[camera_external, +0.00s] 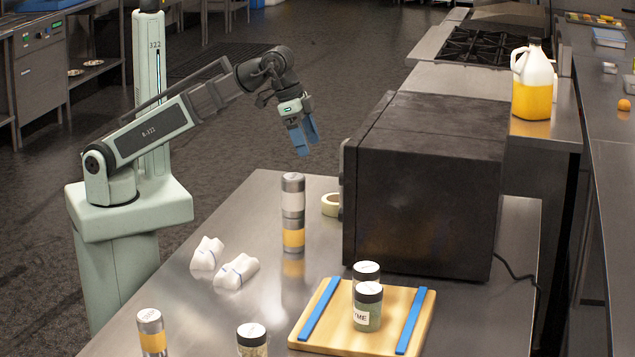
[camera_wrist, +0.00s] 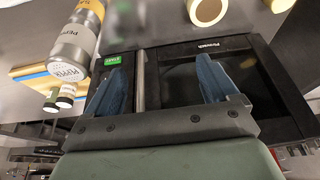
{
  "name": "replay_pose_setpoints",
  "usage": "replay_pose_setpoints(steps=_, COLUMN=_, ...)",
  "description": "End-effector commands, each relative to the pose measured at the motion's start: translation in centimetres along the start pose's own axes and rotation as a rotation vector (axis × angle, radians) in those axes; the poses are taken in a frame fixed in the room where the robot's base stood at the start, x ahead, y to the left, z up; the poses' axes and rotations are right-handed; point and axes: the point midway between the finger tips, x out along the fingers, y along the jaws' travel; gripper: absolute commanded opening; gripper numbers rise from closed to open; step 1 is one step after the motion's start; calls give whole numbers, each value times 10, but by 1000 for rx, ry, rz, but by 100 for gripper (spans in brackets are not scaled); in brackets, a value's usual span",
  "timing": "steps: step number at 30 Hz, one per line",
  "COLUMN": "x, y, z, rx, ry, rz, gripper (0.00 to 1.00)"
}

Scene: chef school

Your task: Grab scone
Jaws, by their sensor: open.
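I cannot make out a scone in either view. My gripper (camera_external: 307,143) is open and empty, raised above the far edge of the steel table, left of the black oven. In the wrist view its two blue fingers (camera_wrist: 160,68) are spread wide before the oven front (camera_wrist: 262,75). The black oven (camera_external: 425,180) stands on the table with its front turned left, toward my arm. Its front looks shut, with a pale handle bar (camera_wrist: 139,80) and a green button (camera_wrist: 113,61). The inside is too dark to see into.
Stacked shakers (camera_external: 293,212) stand by the oven's front, beside a tape roll (camera_external: 330,204). A wooden board (camera_external: 335,338) with blue strips holds two jars (camera_external: 368,306). White banded bundles (camera_external: 236,272) lie left. Two more shakers (camera_external: 151,333) (camera_external: 252,341) stand at the front.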

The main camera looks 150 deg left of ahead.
Motion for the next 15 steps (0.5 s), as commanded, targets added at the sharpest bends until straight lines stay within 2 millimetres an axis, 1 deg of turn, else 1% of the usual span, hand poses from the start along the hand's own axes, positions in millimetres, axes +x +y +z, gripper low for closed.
replay_pose_setpoints(steps=1, x=7, y=-21, z=-1, rx=-33, ry=-10, rz=-13, gripper=87)
replay_pose_setpoints(steps=3, x=14, y=-45, z=0, rx=-70, ry=-23, rz=-28, gripper=87)
replay_pose_setpoints(steps=6, x=23, y=-73, z=1, rx=-113, ry=-39, rz=-49, gripper=87)
replay_pose_setpoints(steps=9, x=30, y=-96, z=4, rx=-148, ry=-51, rz=-68, gripper=87)
replay_pose_setpoints(steps=15, x=42, y=-135, z=9, rx=-204, ry=-69, rz=-102, gripper=87)
